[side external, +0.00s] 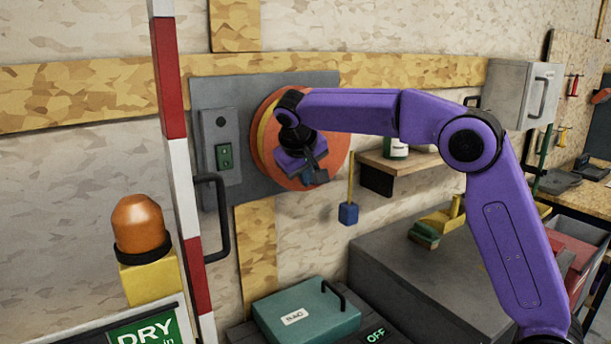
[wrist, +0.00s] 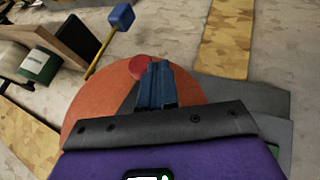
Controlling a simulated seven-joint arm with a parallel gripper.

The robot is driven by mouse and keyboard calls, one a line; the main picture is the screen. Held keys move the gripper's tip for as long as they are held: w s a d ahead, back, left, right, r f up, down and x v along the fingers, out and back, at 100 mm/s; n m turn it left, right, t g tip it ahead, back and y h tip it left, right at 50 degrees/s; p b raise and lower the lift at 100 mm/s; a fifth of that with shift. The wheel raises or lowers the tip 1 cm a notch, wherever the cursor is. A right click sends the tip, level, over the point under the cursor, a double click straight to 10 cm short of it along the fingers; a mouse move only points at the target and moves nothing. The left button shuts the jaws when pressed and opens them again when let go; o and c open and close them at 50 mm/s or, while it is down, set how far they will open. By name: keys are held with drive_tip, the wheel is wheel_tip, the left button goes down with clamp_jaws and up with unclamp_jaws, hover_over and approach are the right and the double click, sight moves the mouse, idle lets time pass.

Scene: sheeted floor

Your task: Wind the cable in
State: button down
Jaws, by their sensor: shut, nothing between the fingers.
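An orange reel (side external: 334,150) is mounted on a grey wall plate (side external: 235,92), with a yellow band showing between its discs at the left. The yellow cable (side external: 351,178) hangs below the reel's right side and ends in a blue block (side external: 348,214). In the wrist view the reel (wrist: 88,112), cable (wrist: 104,49) and block (wrist: 121,17) also show. My gripper (side external: 308,176) is in front of the reel's lower part, its fingers shut and empty. In the wrist view the fingertips (wrist: 154,68) are beside a red knob (wrist: 139,66) near the reel's rim; contact cannot be told.
A grey switch box with a green switch (side external: 224,155) is left of the reel. A wooden shelf (side external: 402,160) with a jar is to the right. A striped red-and-white post (side external: 178,160) stands in front at left. A teal case (side external: 305,312) lies below.

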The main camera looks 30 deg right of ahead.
drive_tip(key=shift+d+f+h, duration=0.3)
drive_tip(key=shift+f+h, duration=0.05)
drive_tip(key=shift+h, duration=0.15)
drive_tip(key=d+r+n+t+h, duration=0.1)
drive_tip(key=d+n+t+h, duration=0.1)
drive_tip(key=d+h, duration=0.8)
drive_tip(key=shift+d+r+n, duration=0.3)
drive_tip(key=shift+n, duration=0.6)
idle(0.4)
drive_tip(key=shift+d+r, duration=0.1)
idle(0.6)
idle(1.4)
